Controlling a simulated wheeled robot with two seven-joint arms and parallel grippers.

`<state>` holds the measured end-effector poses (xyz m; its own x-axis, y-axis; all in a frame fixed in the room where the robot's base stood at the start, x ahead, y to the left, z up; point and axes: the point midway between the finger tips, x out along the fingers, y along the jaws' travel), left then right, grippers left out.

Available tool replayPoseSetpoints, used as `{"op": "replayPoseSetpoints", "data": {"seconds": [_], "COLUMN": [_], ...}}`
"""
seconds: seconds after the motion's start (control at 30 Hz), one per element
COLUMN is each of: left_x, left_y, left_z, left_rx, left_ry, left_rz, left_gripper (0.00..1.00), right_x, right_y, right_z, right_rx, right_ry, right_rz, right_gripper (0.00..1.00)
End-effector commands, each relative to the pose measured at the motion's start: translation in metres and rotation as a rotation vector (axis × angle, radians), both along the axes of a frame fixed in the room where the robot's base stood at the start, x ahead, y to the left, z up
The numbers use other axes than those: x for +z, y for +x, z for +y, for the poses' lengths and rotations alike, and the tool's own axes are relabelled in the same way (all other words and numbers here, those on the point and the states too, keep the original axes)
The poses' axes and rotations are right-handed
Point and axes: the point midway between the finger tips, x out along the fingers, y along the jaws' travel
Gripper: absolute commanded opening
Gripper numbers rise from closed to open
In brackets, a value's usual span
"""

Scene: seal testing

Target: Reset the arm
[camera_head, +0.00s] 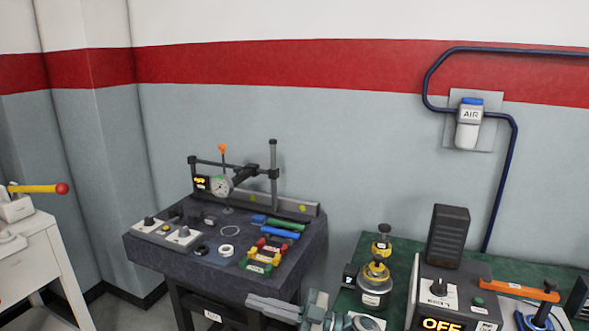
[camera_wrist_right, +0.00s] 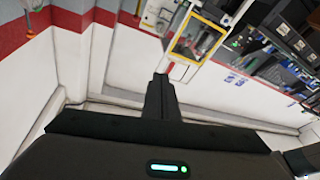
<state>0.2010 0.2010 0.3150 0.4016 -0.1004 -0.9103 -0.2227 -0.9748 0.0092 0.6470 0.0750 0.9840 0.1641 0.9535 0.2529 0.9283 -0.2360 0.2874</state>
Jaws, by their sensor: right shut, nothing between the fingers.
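My right gripper (camera_head: 262,304) shows at the bottom of the head view, its grey fingers pointing left, in front of the dark workbench. In the right wrist view the gripper (camera_wrist_right: 160,78) has its dark fingers together with nothing between them, in free space. My left gripper is not in view.
The dark workbench (camera_head: 215,262) carries a dial gauge stand (camera_head: 221,184), colored tools and small parts. To its right, a green bench (camera_head: 405,249) holds brass-topped fixtures (camera_head: 376,280) and a control box marked OFF (camera_head: 442,324). A white table (camera_head: 42,258) stands at left.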

Motion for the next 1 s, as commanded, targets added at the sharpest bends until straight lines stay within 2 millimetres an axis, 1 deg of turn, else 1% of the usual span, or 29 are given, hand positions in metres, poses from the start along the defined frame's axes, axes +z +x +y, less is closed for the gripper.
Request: {"op": "replayPoseSetpoints", "data": {"seconds": [0.03, 0.07, 0.1, 0.17, 0.2, 0.27, 0.3, 0.33, 0.37, 0.4, 0.47, 0.5, 0.57, 0.6, 0.67, 0.7, 0.77, 0.8, 0.87, 0.9, 0.97, 1.0], "left_x": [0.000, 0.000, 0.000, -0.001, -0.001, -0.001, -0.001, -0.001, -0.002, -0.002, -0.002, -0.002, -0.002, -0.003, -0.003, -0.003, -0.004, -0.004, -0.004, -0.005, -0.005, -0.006], "left_y": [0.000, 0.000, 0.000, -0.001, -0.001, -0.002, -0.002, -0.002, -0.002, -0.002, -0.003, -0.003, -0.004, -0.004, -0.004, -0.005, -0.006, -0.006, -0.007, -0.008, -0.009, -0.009], "left_z": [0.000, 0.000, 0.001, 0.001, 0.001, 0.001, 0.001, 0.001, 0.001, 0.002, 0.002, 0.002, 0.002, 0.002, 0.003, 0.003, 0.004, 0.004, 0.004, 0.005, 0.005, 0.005], "left_rx": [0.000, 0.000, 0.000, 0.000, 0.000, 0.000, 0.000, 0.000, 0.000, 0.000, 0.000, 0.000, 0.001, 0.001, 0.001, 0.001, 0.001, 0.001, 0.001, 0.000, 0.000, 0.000], "left_ry": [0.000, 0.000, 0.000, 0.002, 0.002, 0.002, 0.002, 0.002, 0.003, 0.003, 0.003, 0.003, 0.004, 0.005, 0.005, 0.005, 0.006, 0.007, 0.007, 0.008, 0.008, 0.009], "left_rz": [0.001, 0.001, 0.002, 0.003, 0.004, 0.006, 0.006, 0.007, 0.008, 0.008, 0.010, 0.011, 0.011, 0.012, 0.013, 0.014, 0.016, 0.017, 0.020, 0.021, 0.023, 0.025], "left_gripper": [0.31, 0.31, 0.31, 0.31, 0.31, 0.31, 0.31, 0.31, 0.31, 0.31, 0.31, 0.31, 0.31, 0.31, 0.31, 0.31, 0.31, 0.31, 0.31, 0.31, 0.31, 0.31], "right_x": [-0.030, -0.044, -0.064, -0.094, -0.115, -0.146, -0.167, -0.183, -0.198, -0.219, -0.249, -0.270, -0.300, -0.320, -0.349, -0.367, -0.395, -0.413, -0.439, -0.456, -0.480, -0.496], "right_y": [0.010, 0.016, 0.023, 0.031, 0.034, 0.036, 0.036, 0.035, 0.034, 0.030, 0.024, 0.018, 0.008, 0.000, -0.014, -0.024, -0.040, -0.053, -0.072, -0.086, -0.108, -0.124], "right_z": [-0.011, -0.017, -0.026, -0.040, -0.049, -0.063, -0.072, -0.079, -0.086, -0.095, -0.108, -0.117, -0.130, -0.138, -0.150, -0.158, -0.169, -0.176, -0.187, -0.194, -0.204, -0.210], "right_rx": [-0.087, -0.137, -0.201, -0.289, -0.345, -0.422, -0.471, -0.506, -0.539, -0.582, -0.642, -0.680, -0.733, -0.765, -0.812, -0.840, -0.880, -0.904, -0.939, -0.959, -0.988, -1.004], "right_ry": [0.023, 0.032, 0.040, 0.041, 0.038, 0.028, 0.018, 0.008, -0.002, -0.017, -0.042, -0.062, -0.092, -0.115, -0.148, -0.172, -0.210, -0.237, -0.276, -0.304, -0.345, -0.374], "right_rz": [0.052, 0.075, 0.105, 0.148, 0.178, 0.222, 0.251, 0.272, 0.294, 0.324, 0.367, 0.397, 0.441, 0.469, 0.513, 0.542, 0.585, 0.615, 0.660, 0.687, 0.733, 0.762], "right_gripper": [0.00, 0.00, 0.00, 0.00, 0.00, 0.00, 0.00, 0.00, 0.00, 0.00, 0.00, 0.00, 0.00, 0.00, 0.00, 0.00, 0.00, 0.00, 0.00, 0.00, 0.00, 0.00]}}
